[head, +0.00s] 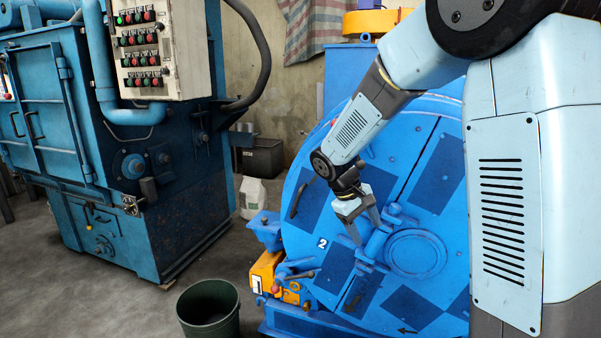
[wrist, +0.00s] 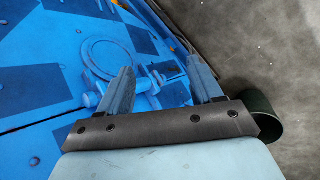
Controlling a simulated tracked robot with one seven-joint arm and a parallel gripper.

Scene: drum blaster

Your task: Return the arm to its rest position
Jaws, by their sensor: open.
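My arm reaches down from the upper right in the head view. My gripper (head: 364,226) is in front of the round blue drum door (head: 336,204), close to the door's handle (head: 377,243). Whether a fingertip touches the handle cannot be told. Part of the door is hidden behind my arm.
A dark green bucket (head: 209,308) stands on the floor in front. An orange unit (head: 272,278) with levers sits at the door's lower left. A blue machine (head: 115,170) with a button panel (head: 150,48) stands at left. A white container (head: 252,197) stands behind. Floor between is clear.

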